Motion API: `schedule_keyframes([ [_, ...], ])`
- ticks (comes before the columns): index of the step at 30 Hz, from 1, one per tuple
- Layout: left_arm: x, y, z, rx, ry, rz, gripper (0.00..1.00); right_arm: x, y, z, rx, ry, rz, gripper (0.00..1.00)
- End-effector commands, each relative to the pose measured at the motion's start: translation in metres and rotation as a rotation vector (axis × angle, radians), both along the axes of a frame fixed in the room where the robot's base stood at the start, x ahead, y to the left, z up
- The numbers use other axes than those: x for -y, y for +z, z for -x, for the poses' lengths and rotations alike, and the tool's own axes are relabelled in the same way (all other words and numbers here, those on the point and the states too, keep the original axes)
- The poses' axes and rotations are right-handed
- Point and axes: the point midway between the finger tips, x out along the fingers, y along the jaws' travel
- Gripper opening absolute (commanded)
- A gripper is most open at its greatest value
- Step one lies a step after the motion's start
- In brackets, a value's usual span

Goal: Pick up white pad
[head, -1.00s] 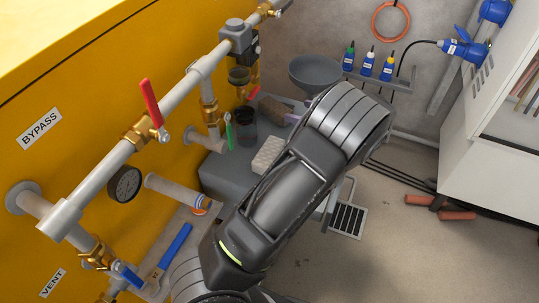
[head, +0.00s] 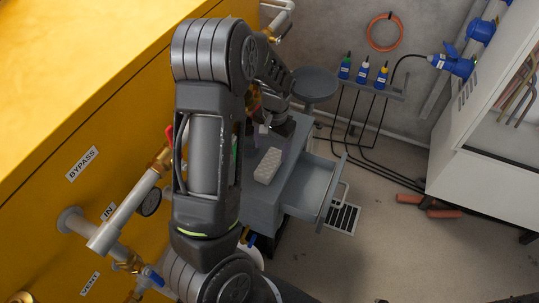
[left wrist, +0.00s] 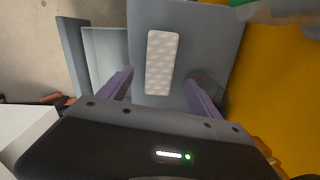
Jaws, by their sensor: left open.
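The white pad (head: 268,165) is a small, dimpled, pale block lying on the grey cart top (head: 262,205). In the left wrist view the pad (left wrist: 160,50) lies lengthwise, in line between the spread purple fingers. My left gripper (left wrist: 160,80) is open and empty, with one finger to each side of the pad's near end; I cannot tell its height above the top. In the head view the left gripper (head: 271,132) shows small, just beyond the pad, partly hidden by my arm. My right gripper is not in view.
An open grey drawer (head: 318,183) sticks out on the cart's right. A yellow tank (head: 90,90) with a pipe (head: 125,220) stands at left. A round grey stool-like dish (head: 315,83) and a bottle rack (head: 375,86) are behind. Floor at right is mostly clear.

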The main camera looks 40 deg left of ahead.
Motion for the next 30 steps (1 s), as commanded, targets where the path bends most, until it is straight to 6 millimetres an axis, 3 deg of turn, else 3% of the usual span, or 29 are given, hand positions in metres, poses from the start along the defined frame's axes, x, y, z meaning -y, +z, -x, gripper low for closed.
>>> schedule_keyframes([
  [3,0.001,0.006,0.000,0.041,0.111,0.039,0.73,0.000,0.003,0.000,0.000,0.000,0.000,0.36],
  [12,0.002,0.004,0.000,0.043,0.120,0.042,0.73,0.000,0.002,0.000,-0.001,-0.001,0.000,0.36],
  [21,0.001,-0.021,0.000,0.039,0.116,0.041,0.73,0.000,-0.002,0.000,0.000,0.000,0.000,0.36],
  [30,0.001,-0.022,0.000,0.041,0.116,0.041,0.73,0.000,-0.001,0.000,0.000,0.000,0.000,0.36],
])
